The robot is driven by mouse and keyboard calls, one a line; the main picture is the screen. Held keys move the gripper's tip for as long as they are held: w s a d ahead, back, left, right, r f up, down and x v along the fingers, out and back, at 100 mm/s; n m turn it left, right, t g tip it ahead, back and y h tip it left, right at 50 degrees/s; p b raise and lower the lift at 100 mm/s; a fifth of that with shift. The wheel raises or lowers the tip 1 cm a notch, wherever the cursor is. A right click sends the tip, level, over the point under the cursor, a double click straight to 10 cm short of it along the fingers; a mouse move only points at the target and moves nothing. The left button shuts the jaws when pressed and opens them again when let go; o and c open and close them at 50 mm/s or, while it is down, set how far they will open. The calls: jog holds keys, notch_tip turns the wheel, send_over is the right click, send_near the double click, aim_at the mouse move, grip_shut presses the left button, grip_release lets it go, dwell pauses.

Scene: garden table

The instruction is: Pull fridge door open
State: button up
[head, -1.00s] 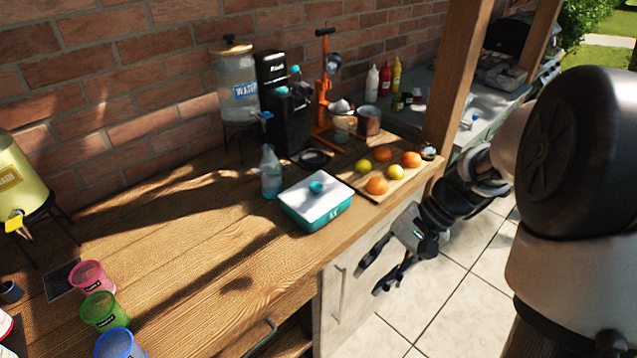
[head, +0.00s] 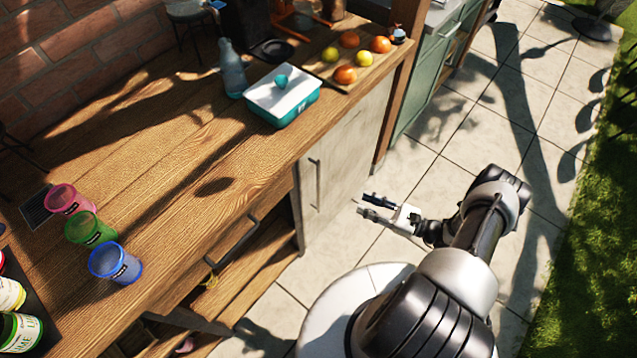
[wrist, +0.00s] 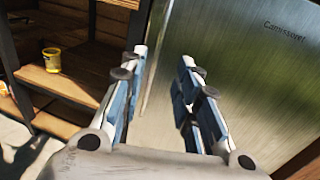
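The fridge door (head: 345,150) is a pale metallic panel under the counter in the head view. It looks closed, with a slim vertical handle (head: 317,184) near its left edge. In the wrist view the brushed-metal door (wrist: 245,70) fills the right side, with dark lettering near its top. My gripper (head: 364,204) is open and empty, in front of the door and to the right of the handle, apart from it. In the wrist view my gripper (wrist: 163,58) points at the door's left edge. A pale upright strip shows between its fingers; I cannot tell if that is the handle.
Open wooden shelves (wrist: 70,85) with a yellow cup (wrist: 52,60) lie left of the door. The counter (head: 160,160) above holds a teal-and-white box (head: 284,97), fruit and coloured cups. A wooden post (head: 400,80) stands at the right. The tiled floor before the door is clear.

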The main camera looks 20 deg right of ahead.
jog(key=b, duration=0.2)
send_near(318, 185)
jog(key=shift+m+t, duration=0.3)
jog(key=x, duration=0.6)
jog(key=f+x, duration=0.1)
jog(key=x, duration=0.3)
jog(key=shift+w, duration=0.15)
jog(key=shift+c, duration=0.5)
grip_shut()
